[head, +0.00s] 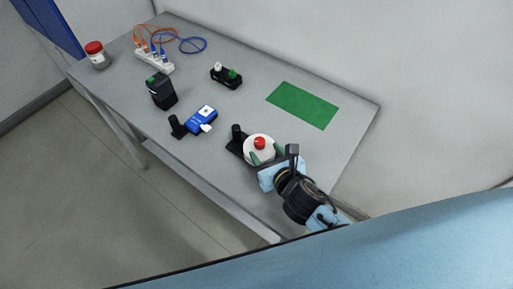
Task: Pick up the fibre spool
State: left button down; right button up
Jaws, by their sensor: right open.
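The fibre spool appears to be the white round thing (261,142) with a red knob in its centre, near the right end of the table. It sits at a black holder (236,147) with a dark post on its left. My right gripper (267,155) is at the spool's near side, open, with its green fingertips apart. The fingertips overlap the spool's near edge in the picture; I cannot tell whether they touch it. My left gripper is not in view.
The grey table (225,110) also bears a blue meter (202,119), a black box (161,91), a black stand with white and green knobs (226,76), a white power strip (154,61) with cables and a red-lidded jar (97,55). A green mat (302,105) is empty.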

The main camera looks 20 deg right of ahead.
aim_at(261, 145)
jog(key=shift+x, duration=0.85)
jog(key=shift+w+a+f, duration=0.1)
jog(key=shift+w, duration=0.65)
jog(key=x, duration=0.3)
jog(key=shift+w, duration=0.65)
jog(key=c, duration=1)
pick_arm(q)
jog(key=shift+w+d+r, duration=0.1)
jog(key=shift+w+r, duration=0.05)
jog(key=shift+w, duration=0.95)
pick_arm(e)
grip_shut()
